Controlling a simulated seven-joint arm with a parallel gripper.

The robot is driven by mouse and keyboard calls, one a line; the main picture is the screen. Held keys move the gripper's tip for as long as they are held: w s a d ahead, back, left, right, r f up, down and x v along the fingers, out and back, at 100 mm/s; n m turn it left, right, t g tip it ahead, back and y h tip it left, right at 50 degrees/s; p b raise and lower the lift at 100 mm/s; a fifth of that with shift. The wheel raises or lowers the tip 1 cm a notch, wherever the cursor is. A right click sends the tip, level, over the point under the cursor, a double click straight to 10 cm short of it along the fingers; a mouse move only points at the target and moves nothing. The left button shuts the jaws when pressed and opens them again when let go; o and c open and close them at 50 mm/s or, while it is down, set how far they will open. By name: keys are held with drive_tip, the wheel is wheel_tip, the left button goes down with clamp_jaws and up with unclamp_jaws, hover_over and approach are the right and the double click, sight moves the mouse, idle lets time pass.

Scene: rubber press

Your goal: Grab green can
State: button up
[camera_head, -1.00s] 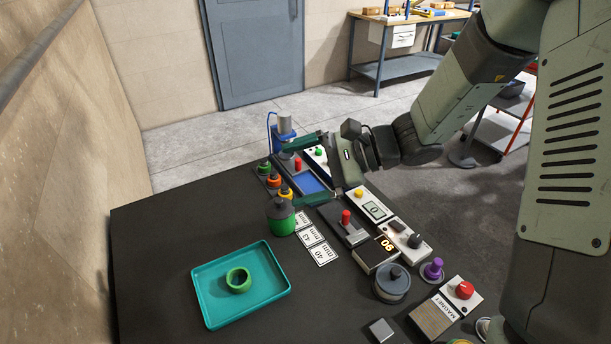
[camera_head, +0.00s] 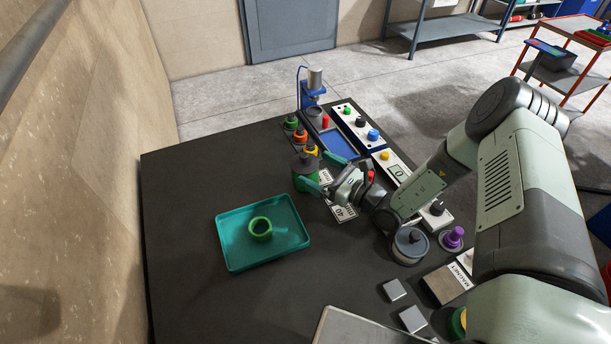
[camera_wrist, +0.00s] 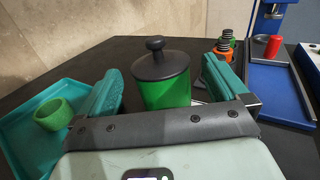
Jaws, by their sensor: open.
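The green can (camera_wrist: 166,88) with a dark knobbed lid stands upright on the dark table, between the two teal fingers in the wrist view. In the head view the can (camera_head: 303,163) is partly hidden by my gripper (camera_head: 309,177), which is low at its near side. My gripper (camera_wrist: 163,92) is open in the wrist view, with a gap showing on the left of the can and a smaller one on the right. Whether a finger touches the can cannot be told.
A teal tray (camera_head: 228,229) holding a green ring (camera_head: 260,229) lies left of the can. Orange-and-black and other small knobbed pieces (camera_head: 300,136) stand just behind it. A blue press (camera_head: 312,92) stands at the back.

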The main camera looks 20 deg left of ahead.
sight(295, 159)
drive_tip(key=shift+a+f, duration=0.1)
drive_tip(key=shift+f, duration=0.45)
drive_tip(key=x, duration=0.4)
drive_tip(key=shift+w+a, duration=0.1)
drive_tip(key=shift+a, duration=0.3)
drive_tip(key=shift+c, duration=0.5)
drive_tip(key=c, duration=1)
